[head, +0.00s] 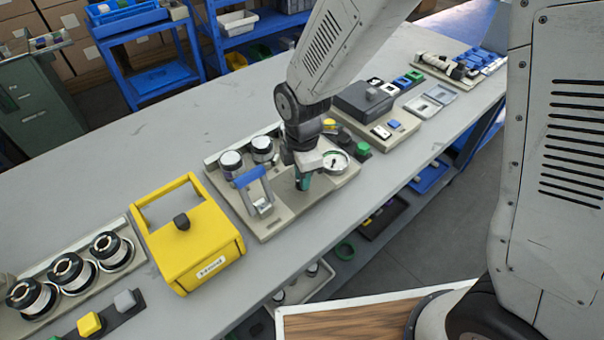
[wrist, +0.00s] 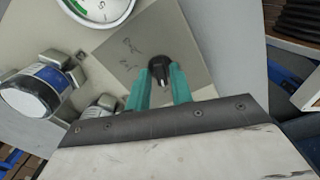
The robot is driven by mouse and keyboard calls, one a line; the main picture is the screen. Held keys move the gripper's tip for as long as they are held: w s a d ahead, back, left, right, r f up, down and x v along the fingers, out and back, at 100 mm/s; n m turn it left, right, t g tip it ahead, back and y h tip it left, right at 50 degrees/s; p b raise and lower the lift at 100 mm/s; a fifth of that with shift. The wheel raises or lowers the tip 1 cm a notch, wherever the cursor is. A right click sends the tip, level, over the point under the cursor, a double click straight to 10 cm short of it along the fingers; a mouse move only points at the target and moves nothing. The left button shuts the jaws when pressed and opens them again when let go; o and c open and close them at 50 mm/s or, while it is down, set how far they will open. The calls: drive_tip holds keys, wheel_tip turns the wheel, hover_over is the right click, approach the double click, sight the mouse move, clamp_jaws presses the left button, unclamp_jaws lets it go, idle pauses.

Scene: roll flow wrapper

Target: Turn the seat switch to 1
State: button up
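The seat switch (wrist: 160,70) is a black rotary knob on a square grey plate (wrist: 186,40) in the wrist view. Small dark marks are on the plate to the knob's left, too blurred to read. My gripper (wrist: 161,88) has two green fingers, one on either side of the knob, with a gap between them. I cannot tell whether they touch it. In the head view my gripper (head: 303,182) points down at the beige panel (head: 284,214), and the knob is hidden behind it.
A round gauge (head: 336,160) sits right of my gripper, with a green button (head: 362,149) beyond. A yellow box frame (head: 205,253) is farther left on the bench.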

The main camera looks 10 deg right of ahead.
drive_tip(key=shift+o, duration=0.6)
wheel_tip(320, 180, up, 8)
drive_tip(key=shift+f, duration=0.1)
idle(0.4)
